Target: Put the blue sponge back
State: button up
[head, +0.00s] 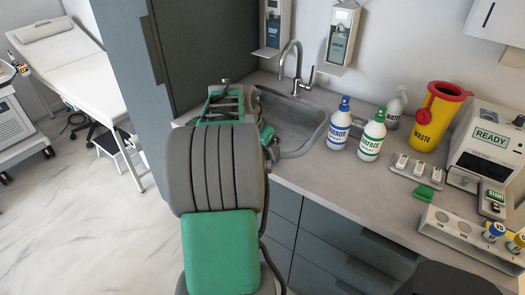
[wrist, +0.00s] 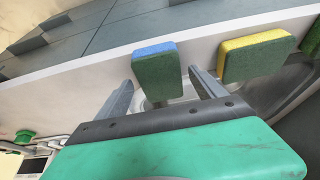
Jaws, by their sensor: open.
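In the wrist view the blue sponge (wrist: 158,70), blue on its upper edge with a dark green face, shows between the two fingertips of my gripper (wrist: 161,76). The fingers are apart on either side of it in the picture. I cannot tell whether the sponge is right between them or a little beyond. A yellow sponge (wrist: 256,56) with a green face is just to the right of the right finger. In the head view my gripper (head: 222,90) is by the left end of the sink, mostly behind my arm. The blue sponge is hidden there.
The sink (head: 300,125) has a tall tap (head: 296,65). A blue-topped bottle (head: 340,124), a green-topped bottle (head: 372,137) and a yellow waste bin (head: 436,117) stand to its right.

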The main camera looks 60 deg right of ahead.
jog(key=s+v, duration=0.1)
jog(key=v, duration=1)
jog(key=w+a+n+t, duration=0.2)
jog(key=w+a+n, duration=0.4)
jog(key=w+a, duration=0.45)
jog(key=w+a+f+n+t+y, duration=0.1)
jog(key=a+f+n, duration=0.1)
jog(key=a, duration=0.4)
jog(key=w+a+f+n, duration=0.1)
jog(key=a+n, duration=0.2)
jog(key=a, duration=0.4)
jog(key=w+a+f+n+t+y, duration=0.1)
jog(key=w+a+f+n, duration=0.1)
jog(key=a, duration=0.4)
jog(key=s+a+f+n+y, duration=0.1)
jog(key=s+a+f+n, duration=0.1)
jog(key=a, duration=0.5)
jog(key=s+a+f+n+y, duration=0.1)
jog(key=s+a+f+n, duration=0.1)
jog(key=a+n, duration=0.3)
jog(key=a, duration=0.2)
jog(key=shift+s+a+f, duration=0.25)
jog(key=shift+a, duration=0.05)
